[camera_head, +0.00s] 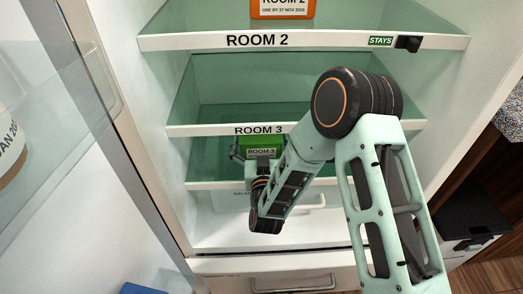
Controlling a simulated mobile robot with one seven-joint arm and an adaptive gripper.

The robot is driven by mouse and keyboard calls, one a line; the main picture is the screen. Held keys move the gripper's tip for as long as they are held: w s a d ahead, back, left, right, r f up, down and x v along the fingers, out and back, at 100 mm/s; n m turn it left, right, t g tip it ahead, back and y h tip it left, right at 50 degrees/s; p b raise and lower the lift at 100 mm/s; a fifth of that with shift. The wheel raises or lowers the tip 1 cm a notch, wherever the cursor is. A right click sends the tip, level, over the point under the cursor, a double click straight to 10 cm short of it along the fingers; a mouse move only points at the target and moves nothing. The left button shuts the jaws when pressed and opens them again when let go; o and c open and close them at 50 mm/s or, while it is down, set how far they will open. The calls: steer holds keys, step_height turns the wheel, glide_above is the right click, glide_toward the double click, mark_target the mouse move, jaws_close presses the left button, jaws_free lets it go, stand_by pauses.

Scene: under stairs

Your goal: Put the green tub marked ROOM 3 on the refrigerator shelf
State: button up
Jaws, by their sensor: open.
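The green tub (259,143) with a ROOM 3 label is inside the refrigerator. It shows between the ROOM 3 shelf strip (205,131) and the plain part of the strip below it (215,185). My gripper (258,159) is at the tub's front, with a finger visible at the tub's left side. The jaws are open. The wrist hides the tub's lower part, so I cannot tell whether it rests on the lower shelf or touches the fingers.
An orange ROOM 2 tub (283,8) stands on the ROOM 2 shelf (200,41), which carries a STAYS tag (381,41). A pale drawer (230,202) lies below the tub. My arm crosses the right half.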

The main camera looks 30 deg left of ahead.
steer(key=p+v, duration=0.1)
steer(key=v, duration=1.1)
steer(key=shift+r, duration=0.1)
